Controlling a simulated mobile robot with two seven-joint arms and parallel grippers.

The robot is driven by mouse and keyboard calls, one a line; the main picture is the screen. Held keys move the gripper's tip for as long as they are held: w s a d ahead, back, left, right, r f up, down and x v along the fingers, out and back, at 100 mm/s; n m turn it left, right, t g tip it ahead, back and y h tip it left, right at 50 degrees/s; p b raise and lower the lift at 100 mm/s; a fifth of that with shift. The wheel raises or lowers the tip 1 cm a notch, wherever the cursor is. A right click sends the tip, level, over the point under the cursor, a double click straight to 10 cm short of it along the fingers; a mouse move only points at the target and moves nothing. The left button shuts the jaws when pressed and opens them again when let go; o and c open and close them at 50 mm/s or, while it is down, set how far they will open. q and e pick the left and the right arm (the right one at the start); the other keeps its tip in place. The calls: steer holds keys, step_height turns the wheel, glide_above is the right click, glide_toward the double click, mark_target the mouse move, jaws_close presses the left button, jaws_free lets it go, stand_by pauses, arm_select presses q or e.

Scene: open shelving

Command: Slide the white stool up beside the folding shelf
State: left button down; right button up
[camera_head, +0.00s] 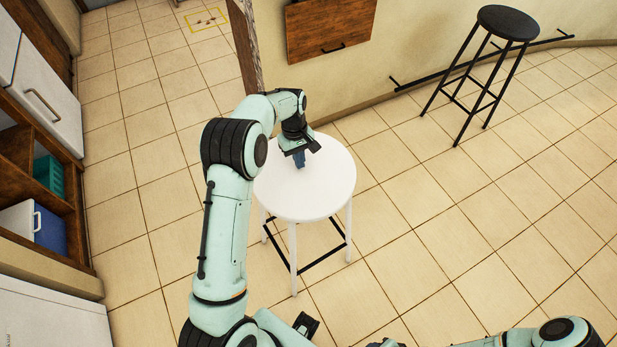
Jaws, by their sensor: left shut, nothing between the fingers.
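The white stool (328,190) stands upright on the tiled floor in the middle of the head view, with a round seat, white legs and dark lower bars. My left gripper (300,161) is shut and empty, pointing down over the left part of the seat. I cannot tell whether its fingertips touch the seat. The folding shelf (330,28) appears to be the brown wooden panel with a dark handle on the wall behind the stool. A floor gap shows between stool and wall.
A black stool (478,75) stands by the wall at the right, near a low black rail (440,73). Cabinets with a blue box (50,232) and a green crate (47,178) line the left. A wooden post (246,45) ends the wall. Tiles right of the white stool are clear.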

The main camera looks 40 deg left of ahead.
mark_target(308, 184)
arm_select(q)
steer(key=s+d, duration=0.1)
steer(key=d, duration=0.2)
steer(key=s+d, duration=0.1)
steer(key=d, duration=0.1)
steer(key=shift+s+d+f, duration=0.1)
steer(key=shift+s+f, duration=0.25)
steer(key=shift+f, duration=0.35)
steer(key=shift+s+f, duration=0.1)
steer(key=shift+f, duration=0.1)
